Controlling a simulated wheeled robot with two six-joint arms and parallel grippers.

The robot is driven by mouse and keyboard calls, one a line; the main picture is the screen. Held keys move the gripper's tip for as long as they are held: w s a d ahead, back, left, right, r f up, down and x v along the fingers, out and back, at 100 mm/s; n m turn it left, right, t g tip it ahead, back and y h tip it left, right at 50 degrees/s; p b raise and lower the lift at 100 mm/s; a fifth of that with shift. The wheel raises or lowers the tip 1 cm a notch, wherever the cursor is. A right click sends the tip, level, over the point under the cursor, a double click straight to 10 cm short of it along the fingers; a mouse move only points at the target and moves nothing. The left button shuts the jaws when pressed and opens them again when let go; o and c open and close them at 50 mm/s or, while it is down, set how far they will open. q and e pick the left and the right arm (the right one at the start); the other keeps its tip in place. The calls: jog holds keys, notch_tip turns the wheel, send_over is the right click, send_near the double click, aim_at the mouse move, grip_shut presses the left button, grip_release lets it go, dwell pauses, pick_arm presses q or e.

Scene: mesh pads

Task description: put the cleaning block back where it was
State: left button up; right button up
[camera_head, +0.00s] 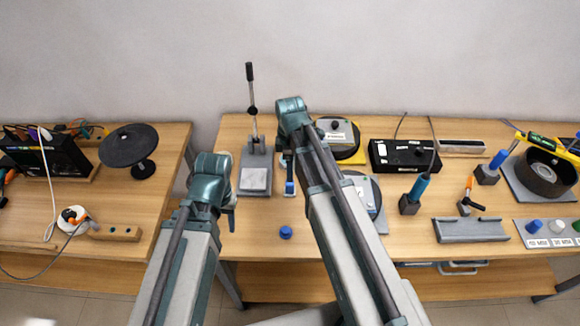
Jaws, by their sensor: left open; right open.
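I cannot tell for sure which thing is the cleaning block. A small blue piece (286,232) lies alone near the front edge of the right table. A pale flat block (255,179) sits on the grey base of the lever stand. My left gripper (231,212) is open, left of the lever stand, near the table's left front edge, partly hidden by its own arm. My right gripper (289,183) is open, just right of the lever stand and behind the blue piece. I see nothing held in either gripper.
The lever stand (252,110) rises between the arms. Right of my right arm are a black box (402,156), a grey tray (470,230), blue-handled tools and a ring fixture (546,176). The left table holds a black disc (128,146) and a wooden block (115,233). A gap separates the tables.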

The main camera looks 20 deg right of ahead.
pick_arm(q)
notch_tip(320, 180, up, 3)
jog(key=shift+f+p, duration=0.1)
jog(key=shift+p, duration=0.8)
pick_arm(e)
jog(key=s+a+r+m+h, duration=0.1)
jog(key=s+a+r+m, duration=0.2)
jog(key=s+a+m, duration=0.7)
jog(key=s+m, duration=0.1)
jog(key=s, duration=0.3)
jog(key=shift+s+a, duration=0.15)
jog(key=shift+a, duration=0.1)
